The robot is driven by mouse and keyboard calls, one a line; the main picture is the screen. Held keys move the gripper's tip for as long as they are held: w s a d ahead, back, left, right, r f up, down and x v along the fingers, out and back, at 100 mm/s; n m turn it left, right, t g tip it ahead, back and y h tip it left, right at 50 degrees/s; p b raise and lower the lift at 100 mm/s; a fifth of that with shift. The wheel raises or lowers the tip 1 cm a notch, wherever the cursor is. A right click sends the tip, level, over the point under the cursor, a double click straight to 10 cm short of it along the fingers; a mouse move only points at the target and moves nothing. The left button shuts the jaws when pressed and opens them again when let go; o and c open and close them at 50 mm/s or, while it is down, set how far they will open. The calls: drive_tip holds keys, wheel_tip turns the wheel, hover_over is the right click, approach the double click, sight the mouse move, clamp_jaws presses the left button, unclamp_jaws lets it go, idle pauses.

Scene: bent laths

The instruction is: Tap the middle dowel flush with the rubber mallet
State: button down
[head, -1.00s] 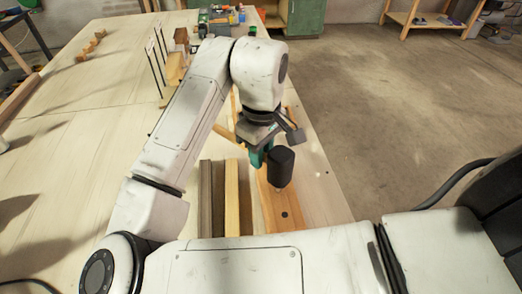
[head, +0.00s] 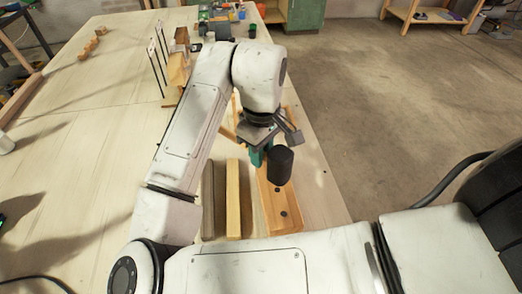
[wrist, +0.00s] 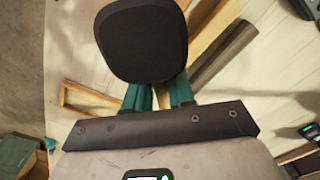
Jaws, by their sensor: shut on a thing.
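The rubber mallet's black head (head: 280,166) is above a light wooden board (head: 293,226) near the table's right edge. My gripper (head: 257,157) is shut on the mallet, its teal fingers just left of the head. In the wrist view the black head (wrist: 143,40) fills the top middle, in front of the teal fingers (wrist: 158,98); the handle is not clearly visible. A dark round spot (head: 283,213) shows on the board's near part, and another is partly seen close below the head. I cannot tell which is the middle dowel or how far any dowel stands out.
Several long wooden laths (head: 233,200) lie left of the board. Thin dark upright rods (head: 157,65) stand by wooden pieces farther back. Small items and boxes (head: 222,15) crowd the table's far end. The table's left part is largely clear; its right edge drops to the floor.

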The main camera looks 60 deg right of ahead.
wheel_tip(320, 180, up, 4)
drive_tip(key=p, duration=0.4)
drive_tip(key=shift+f, duration=0.1)
drive_tip(key=shift+w, duration=0.15)
